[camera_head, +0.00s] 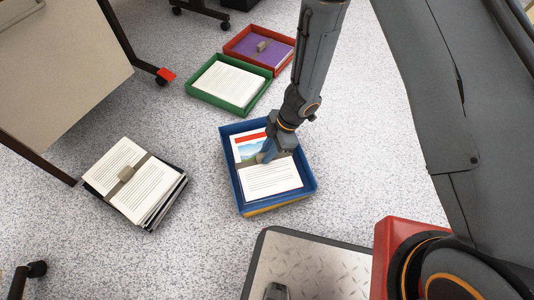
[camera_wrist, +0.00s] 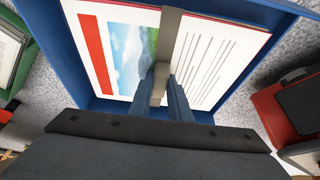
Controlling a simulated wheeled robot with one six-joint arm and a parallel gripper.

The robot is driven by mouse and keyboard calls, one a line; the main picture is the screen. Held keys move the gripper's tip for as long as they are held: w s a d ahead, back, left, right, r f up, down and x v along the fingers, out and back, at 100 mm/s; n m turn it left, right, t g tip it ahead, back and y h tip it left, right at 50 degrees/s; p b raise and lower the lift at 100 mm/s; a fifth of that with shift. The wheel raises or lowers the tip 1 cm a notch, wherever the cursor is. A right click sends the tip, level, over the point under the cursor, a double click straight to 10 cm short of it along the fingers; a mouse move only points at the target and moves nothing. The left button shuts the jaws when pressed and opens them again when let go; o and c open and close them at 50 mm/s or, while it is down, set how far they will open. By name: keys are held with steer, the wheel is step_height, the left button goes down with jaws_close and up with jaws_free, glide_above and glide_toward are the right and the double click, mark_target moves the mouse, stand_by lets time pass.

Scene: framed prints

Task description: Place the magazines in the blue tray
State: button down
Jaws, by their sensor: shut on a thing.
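The blue tray (camera_head: 309,181) stands on the floor at the centre of the head view. A bundle of magazines (camera_head: 272,180) lies inside it, face up, with a red band, a landscape picture and a page of text. My gripper (camera_head: 265,155) reaches down into the tray and is shut on the small beige block on the bundle's strap. In the wrist view my gripper (camera_wrist: 160,88) pinches that block, with the magazines (camera_wrist: 212,58) beneath and the blue tray wall (camera_wrist: 50,50) around them. Whether the bundle rests on the tray's bottom cannot be told.
A strapped paper stack (camera_head: 130,180) lies on the floor at left. A green tray (camera_head: 193,92) with paper and a red tray (camera_head: 270,32) with a purple item stand behind. A desk (camera_head: 60,75) is at upper left. Speckled floor lies free between them.

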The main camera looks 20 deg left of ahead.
steer(key=c, duration=1.6)
jaws_free()
steer(key=shift+c, duration=0.2)
